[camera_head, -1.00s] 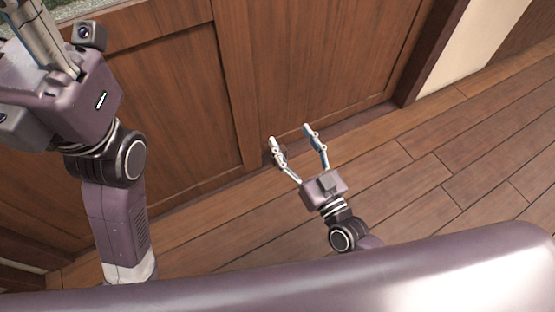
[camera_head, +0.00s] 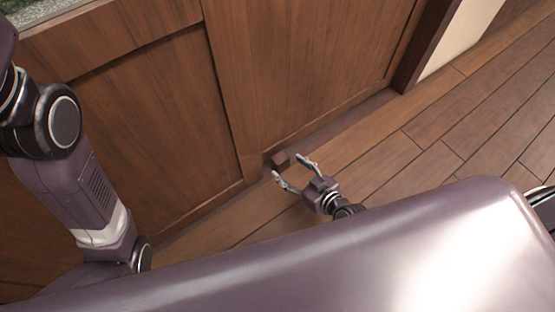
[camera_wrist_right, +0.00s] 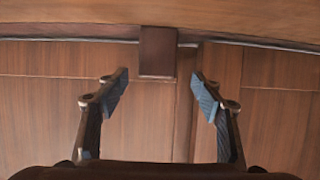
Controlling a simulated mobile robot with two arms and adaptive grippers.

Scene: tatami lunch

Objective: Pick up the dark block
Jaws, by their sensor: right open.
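The dark block (camera_head: 279,160) is a small dark brown block, low at the foot of the wooden panel wall, just past my right gripper's fingertips. My right gripper (camera_head: 288,168) is open and empty, with its fingers pointing at the block. In the right wrist view the block (camera_wrist_right: 158,52) shows ahead, centred between the open fingers (camera_wrist_right: 161,82) and beyond their tips. I cannot tell the exact gap between fingertips and block. My left gripper is outside the head view; only links of my left arm show at the left.
The wooden panel wall (camera_head: 150,110) rises right behind the block. Plank floor (camera_head: 410,160) lies clear to the right. A dark post (camera_head: 424,45) stands at the upper right. My own body covers the lower part of the head view.

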